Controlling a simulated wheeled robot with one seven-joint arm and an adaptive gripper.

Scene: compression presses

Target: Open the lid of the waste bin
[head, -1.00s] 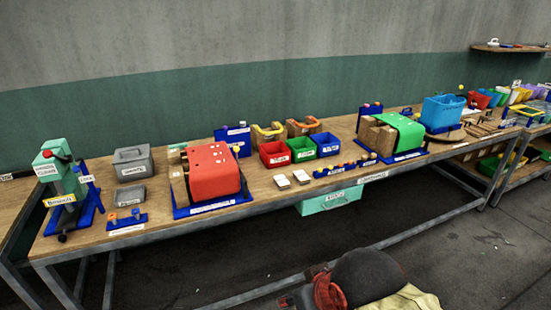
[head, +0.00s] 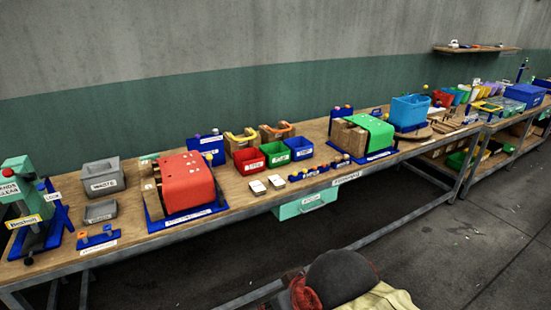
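The waste bin (head: 103,184) is a grey box with a white label reading WASTE. It stands upright towards the back of the wooden bench, at the left in the head view. Its top is too small to tell whether the lid is shut. A smaller grey tray (head: 101,213) with a label stands just in front of it, apart from it. I cannot make out my gripper in the head view, and nothing is seen touching the bin.
A green and blue press (head: 22,200) stands left of the bin, and a red-covered press (head: 188,182) to its right. A low blue holder (head: 97,240) lies near the bench's front edge.

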